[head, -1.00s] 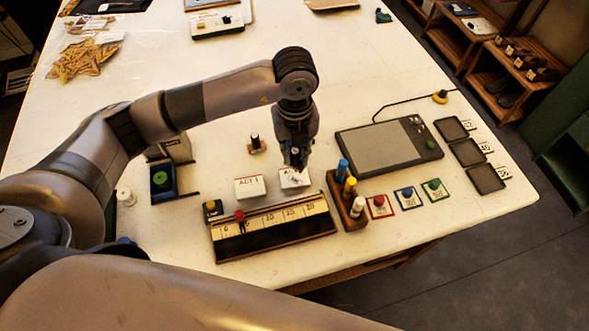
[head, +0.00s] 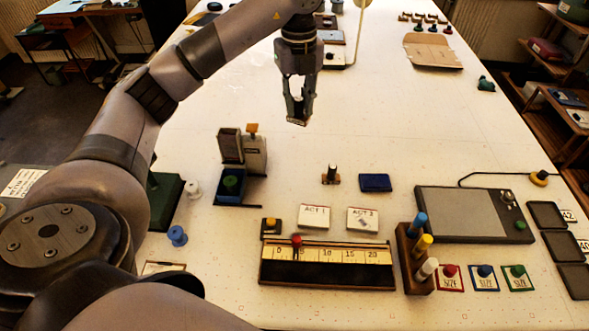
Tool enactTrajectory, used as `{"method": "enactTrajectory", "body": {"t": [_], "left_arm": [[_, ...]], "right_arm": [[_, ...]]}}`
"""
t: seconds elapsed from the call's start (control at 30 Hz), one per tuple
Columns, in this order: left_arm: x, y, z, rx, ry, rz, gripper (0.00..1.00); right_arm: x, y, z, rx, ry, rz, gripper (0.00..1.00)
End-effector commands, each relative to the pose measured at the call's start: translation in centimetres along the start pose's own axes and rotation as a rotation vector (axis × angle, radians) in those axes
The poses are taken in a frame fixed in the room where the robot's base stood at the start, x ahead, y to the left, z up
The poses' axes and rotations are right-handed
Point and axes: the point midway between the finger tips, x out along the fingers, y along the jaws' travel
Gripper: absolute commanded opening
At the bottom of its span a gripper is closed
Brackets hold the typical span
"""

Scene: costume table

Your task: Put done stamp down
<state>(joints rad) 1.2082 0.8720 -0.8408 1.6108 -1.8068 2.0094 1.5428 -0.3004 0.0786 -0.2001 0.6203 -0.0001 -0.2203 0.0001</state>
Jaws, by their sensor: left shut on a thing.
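My left gripper (head: 299,108) is shut on a small dark block with a brown edge (head: 297,121), which I take to be the done stamp. It is held over the middle of the table, beyond the cards; its face and label cannot be read. A stamp with a black handle and wooden base (head: 331,174) stands on the white table (head: 420,130), beside a dark blue pad (head: 375,183). In front lie a card marked ACT 1 (head: 314,216) and another ACT card (head: 362,220) with a small dark mark on it. My right gripper is out of view.
A slotted number board (head: 326,277), a marker rack (head: 405,260), and a grey tablet (head: 460,214) fill the front. The table's middle right is clear; a brown cardboard piece (head: 432,52) lies farther back.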

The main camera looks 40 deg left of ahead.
Motion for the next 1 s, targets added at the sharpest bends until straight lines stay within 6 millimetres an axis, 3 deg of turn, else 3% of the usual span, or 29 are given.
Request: {"method": "enactTrajectory", "body": {"t": [0.33, 0.53, 1.0], "left_arm": [[8.3, 0.2, -0.2, 0.001, 0.008, 0.008, 0.02], [12.7, 0.2, -0.1, -0.001, 0.004, 0.007, 0.02], [18.4, 0.2, -0.1, 0.0, 0.003, 0.005, 0.02]], "right_arm": [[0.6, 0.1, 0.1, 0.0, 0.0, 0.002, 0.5], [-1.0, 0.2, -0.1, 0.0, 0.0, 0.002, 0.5], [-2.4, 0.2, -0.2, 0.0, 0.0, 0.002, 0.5]]}}
